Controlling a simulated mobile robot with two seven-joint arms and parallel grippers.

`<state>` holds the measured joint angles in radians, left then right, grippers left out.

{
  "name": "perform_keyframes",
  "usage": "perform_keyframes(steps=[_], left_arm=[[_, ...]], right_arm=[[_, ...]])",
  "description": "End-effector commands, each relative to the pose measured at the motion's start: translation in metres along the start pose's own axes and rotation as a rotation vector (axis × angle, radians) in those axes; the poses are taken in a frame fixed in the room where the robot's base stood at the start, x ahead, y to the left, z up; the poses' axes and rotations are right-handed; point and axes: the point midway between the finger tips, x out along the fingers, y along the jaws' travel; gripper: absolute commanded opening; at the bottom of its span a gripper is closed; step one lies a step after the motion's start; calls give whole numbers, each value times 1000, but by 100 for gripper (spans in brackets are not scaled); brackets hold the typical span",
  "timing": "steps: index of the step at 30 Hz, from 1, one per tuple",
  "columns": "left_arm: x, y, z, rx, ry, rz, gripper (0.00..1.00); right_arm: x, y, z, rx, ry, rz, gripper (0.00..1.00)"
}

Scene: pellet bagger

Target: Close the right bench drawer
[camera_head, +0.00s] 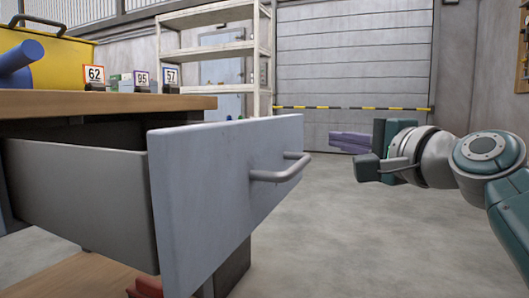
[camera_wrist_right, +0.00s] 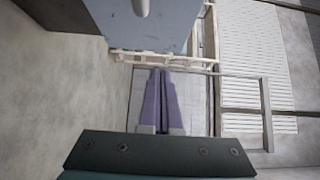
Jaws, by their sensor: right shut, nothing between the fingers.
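The right bench drawer (camera_head: 225,190) stands pulled out from under the wooden bench top (camera_head: 90,102). Its grey front panel carries a bar handle (camera_head: 280,170), and its side wall (camera_head: 80,195) shows. My right gripper (camera_head: 334,142) is to the right of the handle, apart from it, with purple fingers shut and empty. In the right wrist view the shut fingers (camera_wrist_right: 161,75) point toward the drawer front (camera_wrist_right: 140,28), which shows at the top with part of its handle (camera_wrist_right: 141,6). My left gripper is not in view.
A yellow bin (camera_head: 60,62), a blue cylindrical thing (camera_head: 15,60) and number cards 62 (camera_head: 95,74), 95 (camera_head: 141,78) and 57 (camera_head: 171,76) are on the bench. A shelf rack (camera_head: 262,60) and shutter door (camera_head: 350,65) stand behind. Floor right of the drawer is clear.

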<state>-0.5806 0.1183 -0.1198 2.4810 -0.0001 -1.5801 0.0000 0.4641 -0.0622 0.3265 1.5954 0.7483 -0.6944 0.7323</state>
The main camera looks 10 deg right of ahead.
Motion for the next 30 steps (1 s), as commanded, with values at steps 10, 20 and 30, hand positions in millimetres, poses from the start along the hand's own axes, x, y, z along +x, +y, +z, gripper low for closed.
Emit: perform_keyframes(steps=[10, 20, 30], left_arm=[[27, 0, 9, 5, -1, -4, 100], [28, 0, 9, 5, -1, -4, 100], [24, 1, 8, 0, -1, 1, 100]], right_arm=[[40, 3, 24, 2, -1, 0, 0], [44, 0, 28, -1, 1, 1, 0], [44, 0, 28, 0, 0, 2, 0]])
